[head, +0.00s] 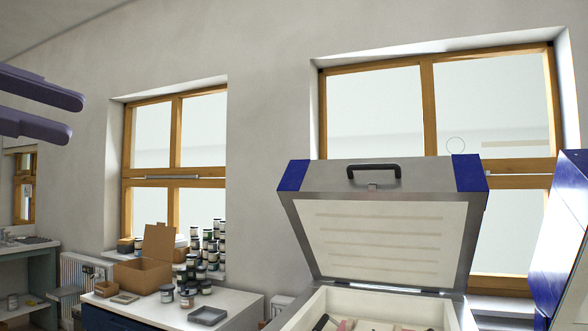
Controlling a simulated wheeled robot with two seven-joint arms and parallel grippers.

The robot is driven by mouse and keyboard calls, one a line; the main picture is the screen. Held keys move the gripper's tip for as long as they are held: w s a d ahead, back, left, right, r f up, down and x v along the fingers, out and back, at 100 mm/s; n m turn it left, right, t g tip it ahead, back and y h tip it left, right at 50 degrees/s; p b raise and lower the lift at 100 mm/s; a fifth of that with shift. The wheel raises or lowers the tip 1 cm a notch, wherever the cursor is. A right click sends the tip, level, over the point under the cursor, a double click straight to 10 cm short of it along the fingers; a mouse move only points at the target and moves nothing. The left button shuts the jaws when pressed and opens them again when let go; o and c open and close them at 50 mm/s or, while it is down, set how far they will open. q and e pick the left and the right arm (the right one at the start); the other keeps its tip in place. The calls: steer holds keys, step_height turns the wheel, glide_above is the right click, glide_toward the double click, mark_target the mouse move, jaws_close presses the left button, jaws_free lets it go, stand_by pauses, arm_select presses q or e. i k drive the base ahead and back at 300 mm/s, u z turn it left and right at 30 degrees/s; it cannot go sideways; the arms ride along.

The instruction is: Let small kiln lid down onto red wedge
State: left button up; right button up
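The small kiln (453,315) stands at the lower right, its base cut off by the frame's bottom edge. Its lid (385,238) is raised, showing a pale ribbed inside, a grey metal rim and blue corners. A dark handle (374,172) sits on the lid's top front edge. I cannot make out the red wedge; small pinkish pieces and a dark piece show low in the kiln opening. My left gripper (76,118) is at the upper left, its two purple fingers apart with nothing between them, far from the lid. My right gripper is not in view.
A white-topped bench (235,302) at the left holds a cardboard box (143,272), stacked jars (208,250) and a grey tray (208,316). A blue and white slanted body (562,255) stands close right of the kiln. Windows line the wall behind.

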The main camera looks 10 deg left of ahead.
mark_target(414, 223)
steer(key=u, duration=0.35)
steer(key=i, duration=1.3)
steer(key=z, duration=0.8)
steer(key=i, duration=0.85)
steer(key=z, duration=0.9)
